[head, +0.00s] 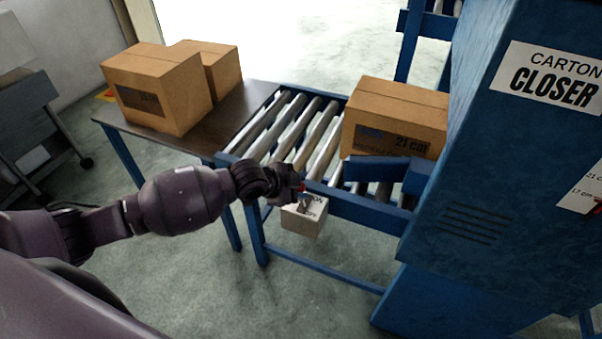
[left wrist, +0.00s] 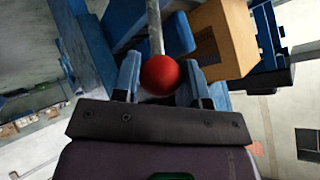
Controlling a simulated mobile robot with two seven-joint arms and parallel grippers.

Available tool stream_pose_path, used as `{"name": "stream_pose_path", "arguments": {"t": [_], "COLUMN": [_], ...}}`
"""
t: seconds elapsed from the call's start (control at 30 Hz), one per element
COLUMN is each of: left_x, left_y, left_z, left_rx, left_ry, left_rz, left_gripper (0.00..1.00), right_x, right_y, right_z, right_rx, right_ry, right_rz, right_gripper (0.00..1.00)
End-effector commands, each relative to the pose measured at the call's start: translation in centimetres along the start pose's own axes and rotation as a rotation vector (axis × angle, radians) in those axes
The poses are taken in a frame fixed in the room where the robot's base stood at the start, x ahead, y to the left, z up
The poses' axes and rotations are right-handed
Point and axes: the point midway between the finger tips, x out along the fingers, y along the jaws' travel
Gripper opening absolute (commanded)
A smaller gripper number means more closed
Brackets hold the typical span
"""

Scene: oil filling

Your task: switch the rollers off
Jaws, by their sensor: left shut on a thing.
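A pale switch box (head: 303,219) hangs on the near side of the blue roller frame, with "ON" lettering partly visible on its top. Its lever carries a red ball knob (left wrist: 159,75), which shows only as a speck of red in the head view. My left gripper (head: 299,189) is at the lever, just above the box. In the left wrist view the knob sits between its two fingers, and the grey lever rod runs away beyond it. The gripper is shut on the knob. It hides much of the lever, so I cannot tell the lever's setting. My right gripper is not in view.
The roller conveyor (head: 313,138) carries a carton (head: 393,118) at the blue carton closer (head: 500,150). Two more cartons, the nearer one (head: 158,88) in front, stand on the brown table (head: 222,125) at left. The floor below the conveyor is clear.

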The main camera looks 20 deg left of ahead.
Motion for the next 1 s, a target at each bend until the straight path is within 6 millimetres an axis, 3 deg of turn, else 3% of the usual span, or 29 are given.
{"name": "stream_pose_path", "arguments": {"t": [0.33,0.83,0.87,1.0], "left_x": [-0.8,-0.7,-0.7,-0.7], "left_y": [1.7,2.2,2.3,2.2], "left_z": [0.6,1.0,1.0,1.0], "left_rx": [0.006,0.004,0.004,0.004], "left_ry": [0.007,0.003,0.003,0.003], "left_rz": [-0.014,-0.009,-0.008,-0.009], "left_gripper": [0.00,0.00,0.41,0.62], "right_x": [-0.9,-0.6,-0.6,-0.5], "right_y": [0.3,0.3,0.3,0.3], "right_z": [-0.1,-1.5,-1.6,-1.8], "right_rx": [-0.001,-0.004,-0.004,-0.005], "right_ry": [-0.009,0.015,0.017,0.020], "right_rz": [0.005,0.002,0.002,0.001], "right_gripper": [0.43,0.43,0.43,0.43]}}
